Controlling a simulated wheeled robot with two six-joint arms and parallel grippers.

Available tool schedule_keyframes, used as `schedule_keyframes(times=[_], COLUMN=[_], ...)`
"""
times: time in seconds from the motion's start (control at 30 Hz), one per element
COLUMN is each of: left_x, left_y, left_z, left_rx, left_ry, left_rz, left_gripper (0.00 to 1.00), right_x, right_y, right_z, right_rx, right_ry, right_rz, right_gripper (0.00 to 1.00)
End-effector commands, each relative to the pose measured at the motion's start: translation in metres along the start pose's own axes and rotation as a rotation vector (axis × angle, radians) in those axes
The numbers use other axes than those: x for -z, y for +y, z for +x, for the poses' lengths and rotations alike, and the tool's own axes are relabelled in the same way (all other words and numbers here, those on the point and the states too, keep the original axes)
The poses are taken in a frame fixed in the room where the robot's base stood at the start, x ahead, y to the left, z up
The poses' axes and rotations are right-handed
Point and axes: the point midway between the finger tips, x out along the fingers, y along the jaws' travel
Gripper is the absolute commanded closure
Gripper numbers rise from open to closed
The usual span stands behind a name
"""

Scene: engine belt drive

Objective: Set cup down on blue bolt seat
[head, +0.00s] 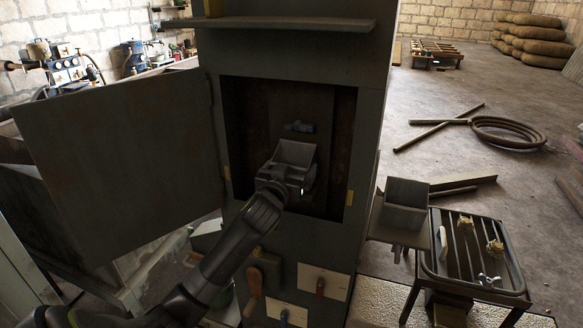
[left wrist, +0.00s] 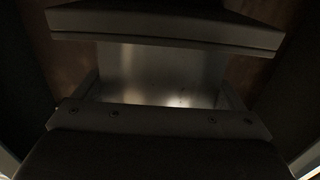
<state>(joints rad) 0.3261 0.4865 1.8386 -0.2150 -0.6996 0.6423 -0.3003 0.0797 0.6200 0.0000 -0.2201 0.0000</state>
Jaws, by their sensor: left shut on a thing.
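My left gripper (head: 287,184) reaches into the open cabinet and is shut on a grey metal cup (head: 295,153). The cup is held with its open side up, inside the dark opening. A small grey-blue fitting (head: 299,127) shows just above and behind the cup. I cannot tell whether it is the blue bolt seat, or whether the cup touches anything behind it. My right gripper is not in view.
The cabinet door (head: 120,160) stands open to the left. A shelf (head: 285,23) juts out above the opening. A second metal cup (head: 405,195) sits right of the cabinet, beside a slatted rack (head: 475,255) with brass-coloured parts. Red and blue handles are below the opening.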

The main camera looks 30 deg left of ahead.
Motion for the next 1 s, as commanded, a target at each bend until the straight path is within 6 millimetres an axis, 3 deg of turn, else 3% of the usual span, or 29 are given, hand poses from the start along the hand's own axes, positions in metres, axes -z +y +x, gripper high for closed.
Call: schedule_keyframes(times=[0.27,0.3,0.37,0.73,1.0], left_x=[0.000,-0.001,0.000,-0.002,-0.004], left_y=[0.000,0.000,0.000,0.000,0.000], left_z=[0.000,0.000,0.000,-0.008,-0.047], left_rx=[-0.001,-0.001,-0.001,-0.001,-0.002], left_ry=[0.001,0.001,0.001,0.000,0.001], left_rz=[0.000,0.000,0.000,0.000,0.001], left_gripper=[0.36,0.07,0.00,0.00,0.00], right_x=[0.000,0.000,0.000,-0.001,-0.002], right_y=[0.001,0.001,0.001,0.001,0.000], right_z=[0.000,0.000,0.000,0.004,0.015], right_rx=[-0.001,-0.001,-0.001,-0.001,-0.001], right_ry=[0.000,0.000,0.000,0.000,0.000], right_rz=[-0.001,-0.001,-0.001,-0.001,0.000], right_gripper=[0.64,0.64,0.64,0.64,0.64])
